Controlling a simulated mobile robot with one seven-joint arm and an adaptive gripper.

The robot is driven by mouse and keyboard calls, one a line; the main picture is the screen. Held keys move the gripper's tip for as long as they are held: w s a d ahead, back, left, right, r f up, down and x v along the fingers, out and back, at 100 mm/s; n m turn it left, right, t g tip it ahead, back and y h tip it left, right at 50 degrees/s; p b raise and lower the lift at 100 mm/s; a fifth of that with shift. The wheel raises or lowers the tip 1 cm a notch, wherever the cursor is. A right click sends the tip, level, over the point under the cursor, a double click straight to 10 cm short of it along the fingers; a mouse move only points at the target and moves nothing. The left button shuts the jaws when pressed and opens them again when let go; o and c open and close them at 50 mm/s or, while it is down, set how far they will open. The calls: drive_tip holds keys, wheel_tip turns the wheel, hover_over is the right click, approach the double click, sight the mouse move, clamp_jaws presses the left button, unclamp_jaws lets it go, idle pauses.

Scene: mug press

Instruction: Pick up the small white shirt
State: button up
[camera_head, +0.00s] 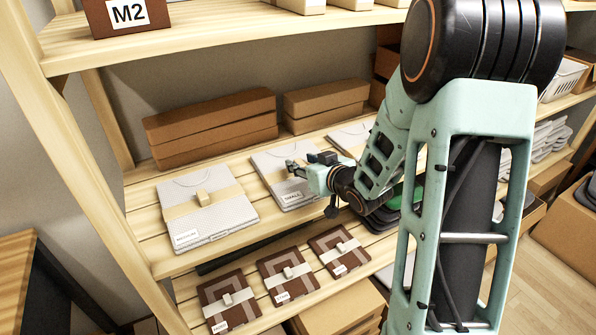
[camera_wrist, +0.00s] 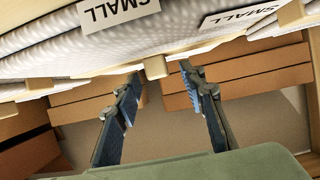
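The small white shirt (camera_head: 270,163) is folded flat on the middle shelf, second from the left. A label on its front edge seems to read SMALL. In the wrist view, a white shirt (camera_wrist: 165,38) with a SMALL label fills the top, with a beige block (camera_wrist: 156,66) on its band. My gripper (camera_head: 305,164) is over the small shirt in the head view and hides part of it and its band. In the wrist view my gripper (camera_wrist: 160,75) is open, its fingertips on either side of the block with gaps visible. Nothing is held.
A larger white shirt (camera_head: 223,214) with a beige band lies to the left. Another white shirt (camera_head: 350,136) lies to the right, partly behind my arm. Brown boxes (camera_head: 210,122) stand behind. Brown folded items (camera_head: 287,274) lie on the shelf below.

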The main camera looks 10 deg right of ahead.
drive_tip(key=shift+x, duration=1.15)
clamp_jaws()
drive_tip(key=shift+r, duration=0.15)
